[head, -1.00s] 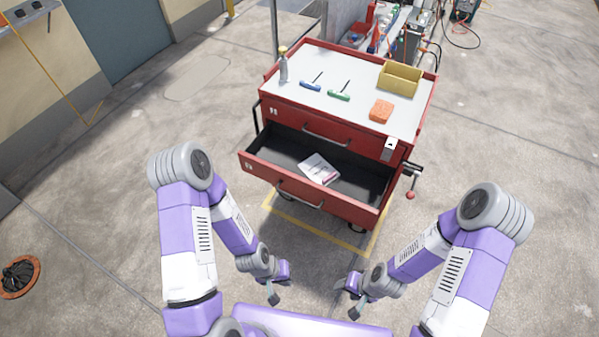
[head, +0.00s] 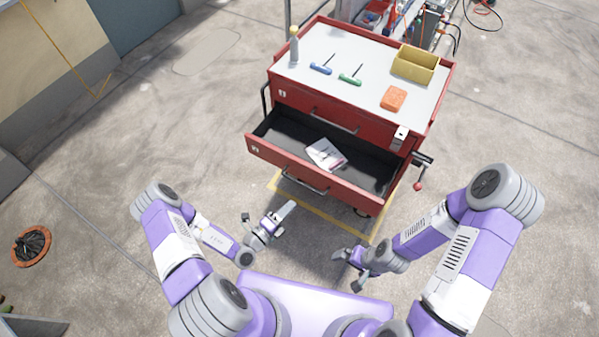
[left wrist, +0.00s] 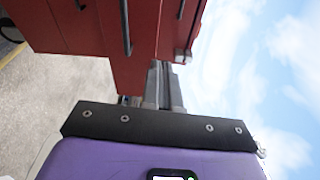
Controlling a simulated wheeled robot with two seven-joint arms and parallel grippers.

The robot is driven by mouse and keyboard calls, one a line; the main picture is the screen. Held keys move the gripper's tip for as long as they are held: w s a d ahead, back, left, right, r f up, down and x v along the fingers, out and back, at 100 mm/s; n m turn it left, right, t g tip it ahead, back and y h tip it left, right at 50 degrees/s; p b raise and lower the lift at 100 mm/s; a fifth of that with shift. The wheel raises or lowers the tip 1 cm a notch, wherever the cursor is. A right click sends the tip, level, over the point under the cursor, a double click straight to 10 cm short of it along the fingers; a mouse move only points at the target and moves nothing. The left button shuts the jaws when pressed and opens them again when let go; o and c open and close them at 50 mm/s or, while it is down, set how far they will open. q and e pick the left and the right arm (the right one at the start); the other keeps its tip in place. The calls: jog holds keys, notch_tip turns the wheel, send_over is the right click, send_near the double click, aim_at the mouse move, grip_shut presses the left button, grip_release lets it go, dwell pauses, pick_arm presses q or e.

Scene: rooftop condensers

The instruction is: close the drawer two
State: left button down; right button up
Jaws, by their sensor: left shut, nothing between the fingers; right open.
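Drawer two (head: 283,165) is the lower drawer of a red tool cart (head: 365,138). It stands pulled out toward me, with a bar handle (head: 305,181) on its front and a white booklet (head: 325,154) inside. My left gripper (head: 288,209) is shut and empty, in front of and below the drawer front, apart from it and pointing toward the cart. In the left wrist view, its fingers (left wrist: 156,84) point at the red cart front (left wrist: 128,78), which shows turned sideways. My right gripper (head: 347,270) is open and empty, lower right of the left one.
The upper drawer (head: 330,118) is shut. The cart top holds a bottle (head: 294,45), blue and green T-handled tools, an orange sponge (head: 394,98) and a yellow bin (head: 415,65). A crank (head: 420,172) sticks out at the cart's right.

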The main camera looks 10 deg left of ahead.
pick_arm(q)
jog(key=w+a+n+t+y, duration=0.1)
jog(key=a+n+y, duration=0.2)
jog(key=a, duration=0.1)
jog(key=b, duration=0.3)
send_near(304, 166)
jog(key=x, duration=0.6)
jog(key=shift+w+d+f, duration=0.15)
jog(key=shift+w+f, duration=0.05)
jog(key=shift+w, duration=0.2)
